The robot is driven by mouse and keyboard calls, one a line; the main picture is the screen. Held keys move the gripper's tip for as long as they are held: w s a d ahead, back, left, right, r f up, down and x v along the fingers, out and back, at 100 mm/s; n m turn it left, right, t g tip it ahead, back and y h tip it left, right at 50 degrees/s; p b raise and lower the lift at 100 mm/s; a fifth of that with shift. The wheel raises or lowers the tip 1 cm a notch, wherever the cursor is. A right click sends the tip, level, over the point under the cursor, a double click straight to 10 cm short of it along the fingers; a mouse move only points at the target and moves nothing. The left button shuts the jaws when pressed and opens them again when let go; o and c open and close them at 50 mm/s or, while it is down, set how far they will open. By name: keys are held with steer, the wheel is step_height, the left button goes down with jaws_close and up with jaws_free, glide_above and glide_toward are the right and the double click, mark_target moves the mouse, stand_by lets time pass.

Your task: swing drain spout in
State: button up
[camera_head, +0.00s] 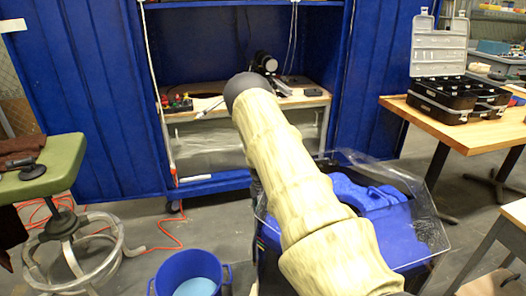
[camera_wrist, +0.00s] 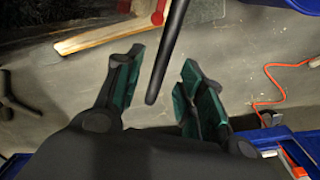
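In the wrist view my gripper (camera_wrist: 152,92) is open, its two dark fingers with green pads set wide apart. A dark, slim rod (camera_wrist: 170,50), which may be the drain spout, comes down from the top edge. Its rounded lower end lies between the fingers in the picture; no contact with either pad shows, and I cannot tell its depth. In the head view my arm hides my gripper and any spout. A clear tank (camera_head: 205,150) stands under a wooden top (camera_head: 310,97) in the blue cabinet, partly hidden by my arm.
A blue bucket (camera_head: 162,281) with pale blue contents stands on the floor in front. A green-topped stool (camera_head: 58,160) is at left. A table (camera_head: 460,130) with an open black case (camera_head: 450,100) is at right. An orange cord (camera_head: 165,232) lies on the floor.

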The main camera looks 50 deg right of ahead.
step_height(320, 180, up, 8)
steer(key=shift+w, duration=0.2)
steer(key=shift+a+f, duration=0.1)
steer(key=shift+f, duration=0.05)
stand_by(0.5)
steer(key=s+a+f+n, duration=0.2)
steer(key=s+a+f, duration=0.25)
steer(key=a, duration=0.45)
steer(key=s+a+f+n+h, duration=0.15)
steer(key=s+a+f, duration=0.3)
steer(key=a, duration=0.45)
steer(key=s+a+f+n, duration=0.3)
steer(key=a+f, duration=0.3)
steer(key=a, duration=0.3)
steer(key=s+a+f+n, duration=0.2)
steer(key=s+a+n, duration=0.1)
steer(key=s+a, duration=0.7)
steer(key=s+a+r+n+y, duration=0.2)
steer(key=s+a+r+n, duration=0.15)
steer(key=s+a, duration=0.95)
step_height(320, 180, up, 15)
steer(key=d+p, duration=0.1)
steer(key=p, duration=1.4)
steer(key=shift+s+d+t, duration=0.25)
steer(key=shift+s+t, duration=0.1)
steer(key=shift+t, duration=0.05)
steer(key=shift+m, duration=0.3)
